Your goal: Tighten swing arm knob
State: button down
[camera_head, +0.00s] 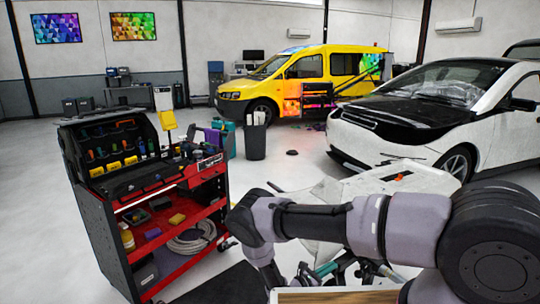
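I cannot make out a swing arm or its knob for certain. My arm (315,222) reaches left across the lower right of the head view, bends at its left end and goes down toward the bottom edge. Teal and dark slender parts (325,269) show below my arm at the bottom centre, partly covered by it and too small to identify. My gripper cannot be told apart among these parts, so its fingers and anything between them are unclear.
A red and black tool cart (172,273) stands at left with tools and a coiled hose. A white and black car (480,115) is at right, a yellow van (305,72) behind. A dark bin (255,141) stands mid-floor. A wooden-topped surface (335,296) is at bottom.

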jog(key=shift+s, duration=0.1)
dwell(0.3)
jog(key=v, duration=0.6)
jog(key=shift+s+d+r, duration=0.1)
jog(key=shift+r, duration=0.25)
